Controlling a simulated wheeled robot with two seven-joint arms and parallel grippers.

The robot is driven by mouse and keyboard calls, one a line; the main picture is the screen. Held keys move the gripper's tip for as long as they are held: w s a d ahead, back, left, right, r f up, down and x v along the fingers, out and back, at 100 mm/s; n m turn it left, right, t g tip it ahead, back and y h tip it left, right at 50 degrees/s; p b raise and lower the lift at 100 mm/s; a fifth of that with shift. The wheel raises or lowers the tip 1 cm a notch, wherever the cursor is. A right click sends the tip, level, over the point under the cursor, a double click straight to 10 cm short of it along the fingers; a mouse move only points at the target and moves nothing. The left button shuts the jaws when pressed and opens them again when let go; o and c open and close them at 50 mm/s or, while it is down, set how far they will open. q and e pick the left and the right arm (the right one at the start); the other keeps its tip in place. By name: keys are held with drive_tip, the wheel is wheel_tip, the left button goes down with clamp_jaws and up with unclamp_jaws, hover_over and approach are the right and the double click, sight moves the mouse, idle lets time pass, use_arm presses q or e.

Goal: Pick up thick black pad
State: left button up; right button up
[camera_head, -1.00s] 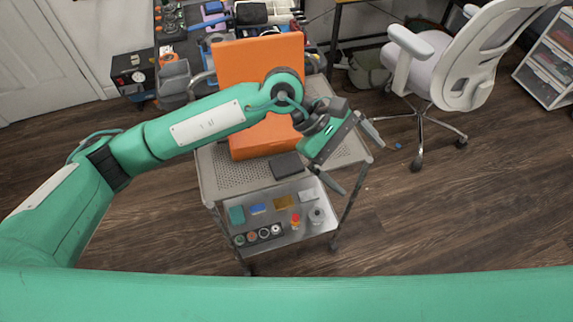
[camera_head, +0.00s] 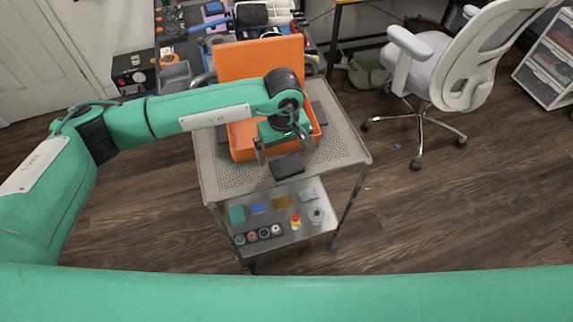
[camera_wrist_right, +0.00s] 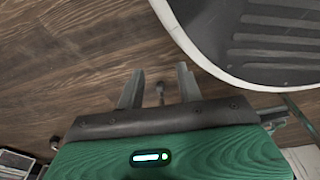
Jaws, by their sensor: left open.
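The thick black pad (camera_head: 287,166) lies flat on the perforated top of the grey metal cart, near its front edge. It is in front of the open orange case (camera_head: 259,58). My left gripper (camera_head: 284,150) is open and points down over the front of the case, close behind and above the pad. Its two fingers are spread to either side, and nothing shows between them. In the right wrist view my right gripper (camera_wrist_right: 160,72) has its fingers apart and empty over the wooden floor. The pad does not show in that view.
The cart's top (camera_head: 215,178) has bare room left and right of the pad. Its lower shelf (camera_head: 300,236) holds small boxes, rolls and a red-and-yellow bottle. A white office chair (camera_head: 460,60) stands at the right, and a cluttered bench is behind the cart.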

sight(286, 165)
use_arm(q)
drive_tip(key=f, duration=0.1)
drive_tip(key=f+p, duration=0.1)
drive_tip(key=f, duration=0.3)
drive_tip(key=shift+s+d, duration=0.15)
drive_tip(key=shift+d, duration=0.25)
drive_tip(key=shift+f, duration=0.3)
use_arm(e)
drive_tip(key=s+f, duration=0.1)
drive_tip(key=s+d+f, duration=0.1)
drive_tip(key=s, duration=0.1)
drive_tip(key=shift+s+d+f, duration=0.15)
drive_tip(key=shift+s, duration=0.05)
use_arm(q)
drive_tip(key=shift+c, duration=0.4)
drive_tip(key=c, duration=1.1)
